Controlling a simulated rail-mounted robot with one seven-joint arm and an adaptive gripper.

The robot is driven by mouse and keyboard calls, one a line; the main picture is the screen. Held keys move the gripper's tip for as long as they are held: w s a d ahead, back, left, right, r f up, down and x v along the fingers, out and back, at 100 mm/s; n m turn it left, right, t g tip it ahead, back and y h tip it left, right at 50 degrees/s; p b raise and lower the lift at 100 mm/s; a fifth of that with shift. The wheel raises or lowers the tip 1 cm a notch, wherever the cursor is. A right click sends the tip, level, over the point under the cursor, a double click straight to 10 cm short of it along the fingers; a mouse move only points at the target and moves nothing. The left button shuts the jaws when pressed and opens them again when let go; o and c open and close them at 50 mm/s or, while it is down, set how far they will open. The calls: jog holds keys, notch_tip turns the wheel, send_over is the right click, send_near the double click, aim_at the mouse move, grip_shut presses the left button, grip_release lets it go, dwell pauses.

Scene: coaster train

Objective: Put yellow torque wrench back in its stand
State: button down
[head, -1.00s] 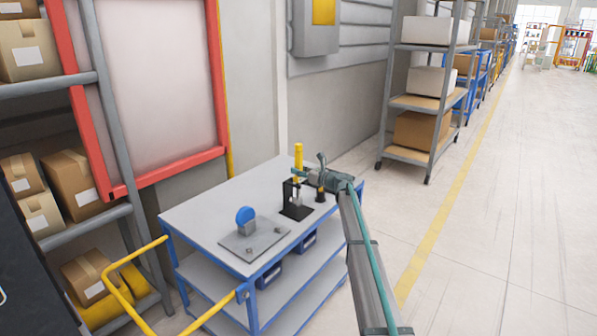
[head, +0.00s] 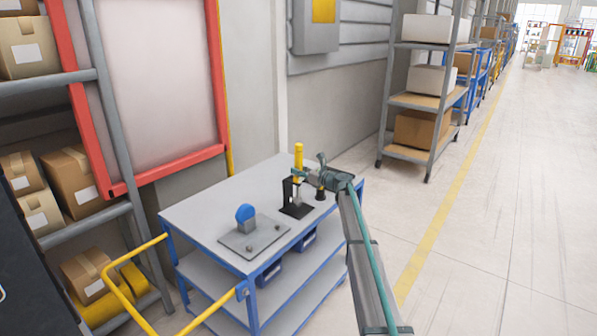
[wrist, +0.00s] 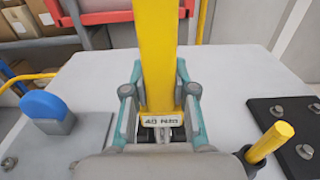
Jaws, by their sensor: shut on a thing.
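The yellow torque wrench (head: 299,160) is upright at the black stand (head: 297,211) on the grey cart top. In the wrist view the wrench (wrist: 158,60) is a thick yellow bar with a "40 Nm" label, between the teal fingers. My gripper (head: 307,175) is shut on it from the right; it also shows in the wrist view (wrist: 160,100). A grey metal lower part shows beneath the yellow handle, beside the stand's black upright. I cannot tell whether the wrench is seated. The wrench's lower end is hidden in the wrist view.
A blue round-topped part (head: 245,213) stands on a grey plate at the cart's front left. In the wrist view a short yellow post (wrist: 270,141) stands in a black holder, by a dark bolted plate (wrist: 290,118) at right. A red-framed panel (head: 150,100) is behind the cart.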

jog(key=c, duration=0.9)
grip_release()
jog(key=shift+o, duration=0.2)
jog(key=shift+f, duration=0.15)
jog(key=v, duration=1.2)
jog(key=s+a+f+n+g+h, duration=0.2)
jog(key=s+f+n+g+h, duration=0.25)
jog(key=s+f+n, duration=1.05)
jog(key=s+a+f+n+g+h, duration=0.1)
jog(key=s+f+n+g+h, duration=0.4)
jog(key=s+f, duration=1.95)
jog(key=s+f+n+g+h, duration=0.1)
jog(key=s+f+n+g, duration=0.1)
jog(key=s, duration=1.3)
jog(key=s+d+f+n+g+h, duration=0.1)
jog(key=s+f+g, duration=0.3)
jog(key=s, duration=1.2)
jog(key=s+f+n+g+h, duration=0.1)
jog(key=s+f+n+g, duration=0.2)
jog(key=s, duration=1.3)
notch_tip(320, 180, down, 3)
jog(key=shift+d+f+n+h, duration=0.15)
jog(key=shift+d+n+h, duration=0.15)
jog(key=shift+h, duration=0.05)
